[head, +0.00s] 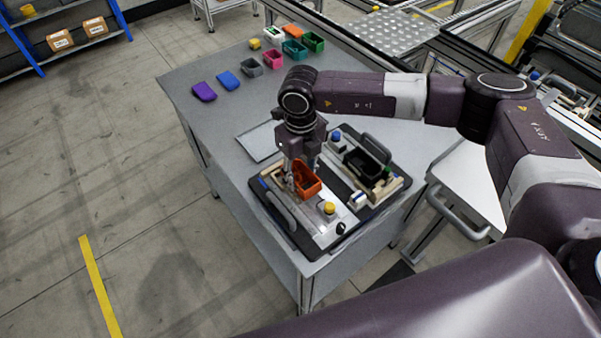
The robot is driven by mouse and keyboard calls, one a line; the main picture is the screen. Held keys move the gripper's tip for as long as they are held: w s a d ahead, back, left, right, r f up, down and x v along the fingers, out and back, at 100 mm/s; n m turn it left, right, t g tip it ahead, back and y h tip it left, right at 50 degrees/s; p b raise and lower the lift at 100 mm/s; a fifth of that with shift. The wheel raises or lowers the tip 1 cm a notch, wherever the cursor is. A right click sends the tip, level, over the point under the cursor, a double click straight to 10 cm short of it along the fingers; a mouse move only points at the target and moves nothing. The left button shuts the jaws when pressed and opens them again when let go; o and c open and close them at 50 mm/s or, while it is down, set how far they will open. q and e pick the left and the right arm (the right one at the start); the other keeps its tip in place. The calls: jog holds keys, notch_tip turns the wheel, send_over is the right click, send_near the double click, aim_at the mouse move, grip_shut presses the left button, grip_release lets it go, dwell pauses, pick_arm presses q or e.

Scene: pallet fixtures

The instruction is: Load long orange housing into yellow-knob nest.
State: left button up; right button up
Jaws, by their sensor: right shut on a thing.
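The orange housing (307,181) is an open box at the left part of the fixture pallet, in the area of the nest with the yellow knob (329,208). My right gripper (296,176) reaches down from above and is shut on the housing's left side. The gripper hides part of the housing and of the nest, so I cannot tell whether the housing is seated or just above it. The yellow knob stands in front of the housing, to its right. My left gripper is not in view.
A second nest with a blue knob (336,135) holds a black housing (364,163) on the pallet's right side. A flat grey plate (260,141) lies behind the pallet.

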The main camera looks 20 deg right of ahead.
jog(key=shift+f+b, duration=0.35)
jog(key=shift+f, duration=0.15)
jog(key=o, duration=1.3)
notch_tip(320, 180, up, 12)
jog(key=shift+r, duration=0.1)
